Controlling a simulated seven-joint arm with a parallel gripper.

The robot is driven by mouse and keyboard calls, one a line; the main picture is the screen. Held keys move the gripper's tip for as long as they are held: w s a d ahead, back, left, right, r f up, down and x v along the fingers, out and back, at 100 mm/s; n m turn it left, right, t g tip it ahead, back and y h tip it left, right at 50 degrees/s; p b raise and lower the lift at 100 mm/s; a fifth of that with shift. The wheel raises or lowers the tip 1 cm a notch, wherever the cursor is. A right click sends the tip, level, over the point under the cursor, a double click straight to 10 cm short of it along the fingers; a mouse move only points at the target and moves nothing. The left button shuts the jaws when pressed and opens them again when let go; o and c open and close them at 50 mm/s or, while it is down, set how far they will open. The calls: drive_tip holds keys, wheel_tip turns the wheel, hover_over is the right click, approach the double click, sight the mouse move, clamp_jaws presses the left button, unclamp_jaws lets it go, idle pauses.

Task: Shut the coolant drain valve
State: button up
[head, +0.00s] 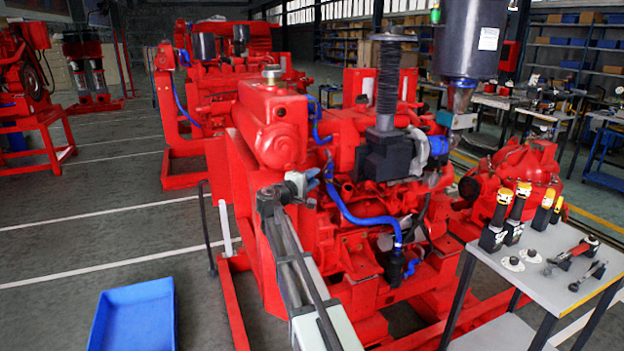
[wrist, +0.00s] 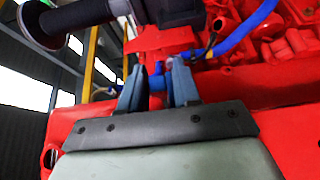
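The red diesel pumpset (head: 350,240) fills the middle of the head view. My gripper (head: 314,180) is beside the upper left of the engine, near the top of a blue hose (head: 365,218). In the wrist view, the two blue-grey fingers of my gripper (wrist: 157,75) stand apart. A small blue fitting (wrist: 157,84), possibly the coolant drain valve, shows between the fingers. I cannot tell whether they touch it. In the head view, my gripper and the engine parts around it hide any clear sight of the valve and its handle position.
A blue tray (head: 133,318) lies on the floor at the front left. A grey cart (head: 545,245) with black-and-yellow tools and loose hand tools stands at the right. A black cylinder (head: 470,38) rises above the engine. The floor at the left is largely clear.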

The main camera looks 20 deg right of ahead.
drive_tip(key=shift+r, duration=0.2)
clamp_jaws()
drive_tip(key=shift+w+d+n+t+y, duration=0.15)
drive_tip(key=shift+w+n+t+y, duration=0.1)
drive_tip(key=shift+n+t+y, duration=0.45)
drive_tip(key=shift+c, duration=1.8)
unclamp_jaws()
drive_tip(key=shift+w+r+n+t+y, duration=0.1)
drive_tip(key=shift+w+n+t+y, duration=0.15)
drive_tip(key=shift+n+t+y, duration=0.3)
drive_tip(key=shift+w+r+n+t+y, duration=0.1)
drive_tip(key=shift+w+n+t+y, duration=0.2)
drive_tip(key=shift+t, duration=0.45)
drive_tip(key=o, duration=0.8)
drive_tip(key=shift+s+f, duration=0.1)
drive_tip(key=shift+f, duration=0.05)
drive_tip(key=shift+f, duration=0.1)
